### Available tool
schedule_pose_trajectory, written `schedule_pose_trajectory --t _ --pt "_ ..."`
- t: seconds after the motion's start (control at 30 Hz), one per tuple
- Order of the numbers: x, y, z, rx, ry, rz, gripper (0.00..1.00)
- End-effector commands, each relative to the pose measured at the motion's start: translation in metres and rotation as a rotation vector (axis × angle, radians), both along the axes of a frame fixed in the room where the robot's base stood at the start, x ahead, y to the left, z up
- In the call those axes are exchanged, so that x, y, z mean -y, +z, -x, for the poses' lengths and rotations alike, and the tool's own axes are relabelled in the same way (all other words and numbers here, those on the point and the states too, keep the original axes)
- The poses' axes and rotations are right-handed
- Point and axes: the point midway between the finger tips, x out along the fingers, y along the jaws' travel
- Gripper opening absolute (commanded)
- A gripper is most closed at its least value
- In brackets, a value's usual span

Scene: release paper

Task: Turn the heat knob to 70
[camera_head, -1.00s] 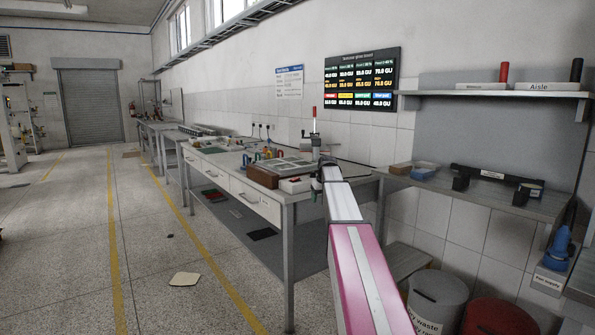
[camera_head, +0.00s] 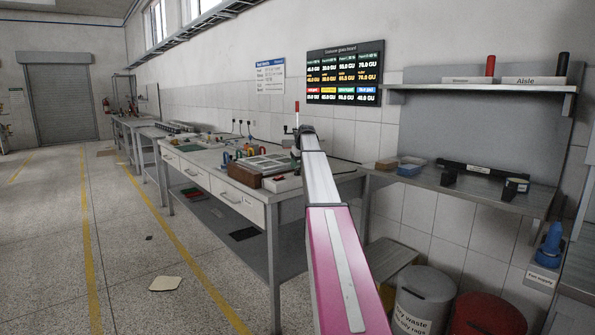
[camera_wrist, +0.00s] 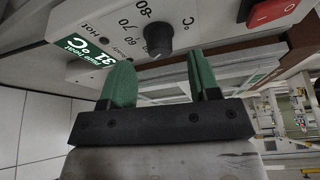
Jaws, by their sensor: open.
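The black heat knob (camera_wrist: 158,41) sits on a light grey control panel (camera_wrist: 205,14) in the wrist view. Scale marks 60, 70 and 80 are printed beside it, with °C at the other side. I cannot tell where its pointer stands. A green display (camera_wrist: 88,52) reads about 31 °C. My gripper (camera_wrist: 160,58) is open and empty, its two green fingers apart. The knob appears just beyond the gap between the fingertips, not gripped. In the head view my gripper is at the far end of my arm over the bench, its fingers too hidden to make out.
A red switch (camera_wrist: 271,11) is on the panel near the knob. In the head view, the workbench (camera_head: 262,193) carries a brown block (camera_head: 246,176) and other items close to my arm. A shelf unit (camera_head: 425,182) and bins (camera_head: 424,300) stand to the right.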

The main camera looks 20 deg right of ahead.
Motion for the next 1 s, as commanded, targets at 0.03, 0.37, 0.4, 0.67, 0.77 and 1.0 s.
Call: schedule_pose_trajectory --t 0.03,0.37,0.4,0.67,0.77,1.0 --pt "-0.001 -0.008 -0.004 0.000 0.000 0.000 0.56" --pt "-0.002 -0.032 -0.013 0.000 0.000 0.001 0.56" --pt "-0.002 -0.032 -0.013 0.001 0.000 0.001 0.56" --pt "-0.002 -0.032 -0.013 0.001 0.000 0.001 0.46" --pt "-0.002 -0.032 -0.013 0.001 0.000 0.001 0.14" --pt "-0.002 -0.032 -0.013 0.001 -0.006 0.001 0.07"
